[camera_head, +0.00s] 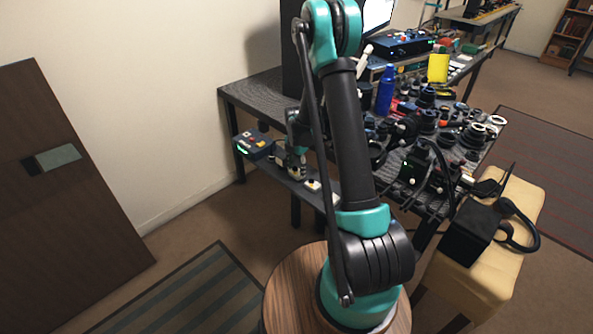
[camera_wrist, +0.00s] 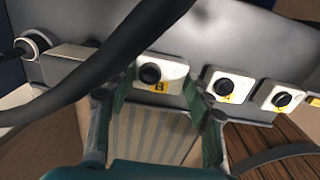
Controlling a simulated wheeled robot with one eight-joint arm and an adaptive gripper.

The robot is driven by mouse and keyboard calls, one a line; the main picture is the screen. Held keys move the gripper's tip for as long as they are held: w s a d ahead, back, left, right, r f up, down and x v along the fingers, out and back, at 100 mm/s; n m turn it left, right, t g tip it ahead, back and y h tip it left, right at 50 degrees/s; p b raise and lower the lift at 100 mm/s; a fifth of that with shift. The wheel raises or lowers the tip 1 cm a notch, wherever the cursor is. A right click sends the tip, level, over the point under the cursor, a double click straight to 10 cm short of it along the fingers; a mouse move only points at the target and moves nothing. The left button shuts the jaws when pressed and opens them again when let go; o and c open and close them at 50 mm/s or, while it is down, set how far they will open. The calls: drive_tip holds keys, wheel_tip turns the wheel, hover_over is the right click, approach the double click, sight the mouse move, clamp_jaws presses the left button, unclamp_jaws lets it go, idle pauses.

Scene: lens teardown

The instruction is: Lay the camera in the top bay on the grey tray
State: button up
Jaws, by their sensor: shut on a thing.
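In the head view my gripper (camera_head: 294,164) is low over the grey shelf-like tray (camera_head: 275,177) beside the table. Which bay is the top one cannot be told.
Similar white blocks labelled A (camera_wrist: 228,85) and another (camera_wrist: 281,97) sit to the right. A thick black cable (camera_wrist: 100,70) crosses the wrist view.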

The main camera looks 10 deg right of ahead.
sight(296, 171)
drive_tip(key=shift+f, duration=0.2)
drive_tip(key=o, duration=0.9)
drive_tip(key=shift+f, duration=0.15)
wheel_tip(296, 171, up, 12)
drive_tip(key=s+d+r+m+t, duration=0.1)
drive_tip(key=s+d+r+m, duration=0.1)
drive_tip(key=s+r+m, duration=0.5)
drive_tip(key=s+d+m+t, duration=0.1)
drive_tip(key=s+m, duration=0.5)
drive_tip(key=s, duration=0.1)
drive_tip(key=s+d+f+m+t, duration=0.1)
drive_tip(key=s+m, duration=0.5)
drive_tip(key=s, duration=0.2)
drive_tip(key=s+d+m+t, duration=0.1)
drive_tip(key=s+m, duration=0.5)
drive_tip(key=s, duration=0.2)
drive_tip(key=shift+f, duration=0.3)
